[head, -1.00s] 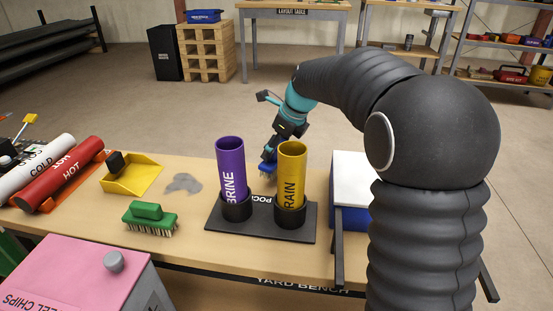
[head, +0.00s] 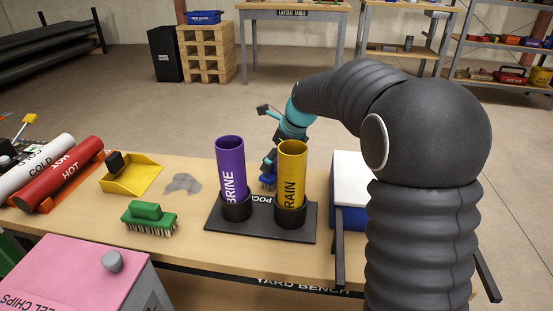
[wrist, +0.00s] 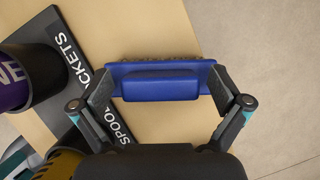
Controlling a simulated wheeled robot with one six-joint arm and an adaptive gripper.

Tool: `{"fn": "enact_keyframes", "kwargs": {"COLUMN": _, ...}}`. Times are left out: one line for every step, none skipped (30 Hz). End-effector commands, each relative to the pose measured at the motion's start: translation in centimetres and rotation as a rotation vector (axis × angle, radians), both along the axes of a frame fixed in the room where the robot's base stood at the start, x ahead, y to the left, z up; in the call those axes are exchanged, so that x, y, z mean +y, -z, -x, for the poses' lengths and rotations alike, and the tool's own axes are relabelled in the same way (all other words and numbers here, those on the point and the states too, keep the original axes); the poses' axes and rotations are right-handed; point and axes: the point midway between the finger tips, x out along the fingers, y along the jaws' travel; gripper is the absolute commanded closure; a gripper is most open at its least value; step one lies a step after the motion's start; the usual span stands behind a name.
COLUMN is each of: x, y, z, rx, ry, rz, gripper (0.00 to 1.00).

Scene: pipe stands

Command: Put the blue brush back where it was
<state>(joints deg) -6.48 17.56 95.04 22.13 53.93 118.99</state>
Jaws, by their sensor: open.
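The blue brush (head: 267,182) is at the far side of the bench, behind the purple and yellow tubes. It appears to be resting on the bench top, though its contact is partly hidden in the head view. In the wrist view the brush (wrist: 160,84) lies crosswise between the fingers of my gripper (wrist: 162,92), with its bristle edge facing away. My gripper is open, one finger at each end of the brush; I cannot tell if they still touch it. In the head view my gripper (head: 269,168) is partly behind the yellow tube.
The black stand (head: 262,228) holds the purple BRINE tube (head: 230,165) and yellow RAIN tube (head: 292,170), close beside my gripper. A green brush (head: 149,218), a yellow dustpan (head: 133,177) and a grey patch (head: 182,184) are to the left. A white-topped blue box (head: 350,175) is right.

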Motion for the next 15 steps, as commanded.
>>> {"fn": "enact_keyframes", "kwargs": {"x": 0.0, "y": 0.0, "z": 0.0, "rx": 0.0, "ry": 0.0, "rz": 0.0, "gripper": 0.01}}
{"fn": "enact_keyframes", "kwargs": {"x": 0.0, "y": 0.0, "z": 0.0, "rx": 0.0, "ry": 0.0, "rz": 0.0, "gripper": 0.01}}
{"fn": "enact_keyframes", "kwargs": {"x": 0.0, "y": -0.1, "z": 0.0, "rx": 0.0, "ry": 0.0, "rz": 0.0, "gripper": 0.01}}
{"fn": "enact_keyframes", "kwargs": {"x": 0.0, "y": -0.2, "z": 0.0, "rx": 0.0, "ry": 0.0, "rz": 0.0, "gripper": 0.01}}
{"fn": "enact_keyframes", "kwargs": {"x": 0.0, "y": -0.3, "z": 0.0, "rx": -0.001, "ry": 0.0, "rz": 0.001, "gripper": 0.01}}
{"fn": "enact_keyframes", "kwargs": {"x": -0.1, "y": -0.6, "z": 0.1, "rx": -0.001, "ry": 0.0, "rz": 0.0, "gripper": 0.01}}
{"fn": "enact_keyframes", "kwargs": {"x": -0.2, "y": -0.9, "z": 0.1, "rx": -0.001, "ry": 0.0, "rz": 0.0, "gripper": 0.01}}
{"fn": "enact_keyframes", "kwargs": {"x": -0.3, "y": -1.3, "z": 0.2, "rx": -0.002, "ry": 0.001, "rz": 0.0, "gripper": 0.01}}
{"fn": "enact_keyframes", "kwargs": {"x": -0.5, "y": -1.8, "z": 0.3, "rx": -0.004, "ry": 0.0, "rz": 0.0, "gripper": 0.01}}
{"fn": "enact_keyframes", "kwargs": {"x": -0.7, "y": -2.3, "z": 0.4, "rx": -0.004, "ry": 0.0, "rz": 0.0, "gripper": 0.01}}
{"fn": "enact_keyframes", "kwargs": {"x": -0.9, "y": -2.8, "z": 0.5, "rx": -0.003, "ry": 0.001, "rz": 0.0, "gripper": 0.01}}
{"fn": "enact_keyframes", "kwargs": {"x": -1.1, "y": -3.5, "z": 0.7, "rx": -0.004, "ry": 0.002, "rz": 0.0, "gripper": 0.01}}
{"fn": "enact_keyframes", "kwargs": {"x": -1.4, "y": -4.1, "z": 0.8, "rx": -0.005, "ry": 0.002, "rz": 0.0, "gripper": 0.01}}
{"fn": "enact_keyframes", "kwargs": {"x": -1.6, "y": -4.7, "z": 0.9, "rx": -0.003, "ry": 0.001, "rz": 0.0, "gripper": 0.01}}
{"fn": "enact_keyframes", "kwargs": {"x": -1.8, "y": -5.4, "z": 1.1, "rx": -0.004, "ry": 0.002, "rz": 0.0, "gripper": 0.01}}
